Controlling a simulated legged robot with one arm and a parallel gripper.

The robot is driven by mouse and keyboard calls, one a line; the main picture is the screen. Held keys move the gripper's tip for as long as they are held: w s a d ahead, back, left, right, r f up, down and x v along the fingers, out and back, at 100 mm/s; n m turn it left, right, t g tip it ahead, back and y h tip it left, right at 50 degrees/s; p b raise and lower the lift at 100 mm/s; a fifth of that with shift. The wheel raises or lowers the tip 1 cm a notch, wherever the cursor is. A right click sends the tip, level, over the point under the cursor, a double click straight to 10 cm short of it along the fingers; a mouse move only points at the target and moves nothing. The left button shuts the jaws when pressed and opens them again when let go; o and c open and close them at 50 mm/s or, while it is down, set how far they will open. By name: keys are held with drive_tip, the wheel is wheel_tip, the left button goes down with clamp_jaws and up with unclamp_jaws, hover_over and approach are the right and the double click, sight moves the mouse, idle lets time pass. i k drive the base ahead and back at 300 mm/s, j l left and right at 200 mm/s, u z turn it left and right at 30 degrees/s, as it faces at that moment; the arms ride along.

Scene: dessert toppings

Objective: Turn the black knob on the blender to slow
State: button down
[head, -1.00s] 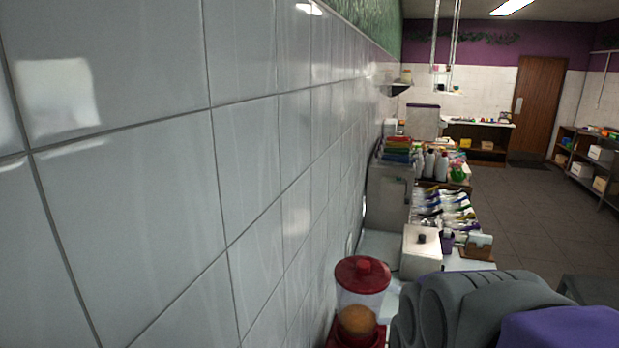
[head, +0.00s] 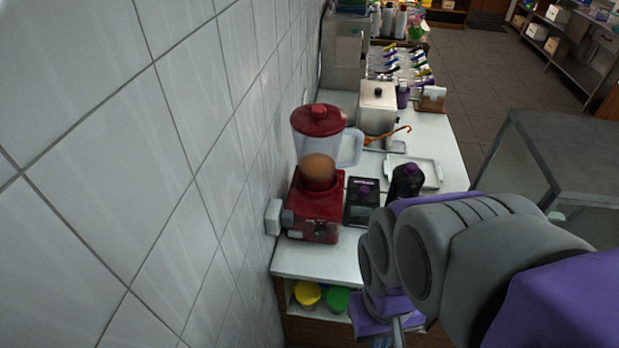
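The blender stands on the white counter against the tiled wall in the head view. It has a red base (head: 316,207), a clear jar (head: 312,150) with a handle on its right, and a red lid (head: 319,119). An orange-brown round mass shows low in the jar. A small dark knob (head: 320,229) is on the front of the base; its setting is too small to read. My arm comes in from the lower right. The end of my gripper (head: 392,318) shows at the bottom edge, below and right of the blender, apart from it. Its fingers are not clear.
A black scale-like device (head: 361,202) and a dark bottle with a purple cap (head: 405,183) stand right of the blender. A white wall box (head: 273,217) sits by its left side. A metal canister (head: 377,108) and a tray (head: 425,172) are behind. Yellow and green tubs (head: 307,293) are below the counter.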

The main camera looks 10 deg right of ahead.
sight(320, 231)
drive_tip(key=k+l+u, duration=0.3)
drive_tip(key=k+l, duration=0.2)
drive_tip(key=k+l+u, duration=0.3)
drive_tip(key=k, duration=0.25)
drive_tip(key=l, duration=0.1)
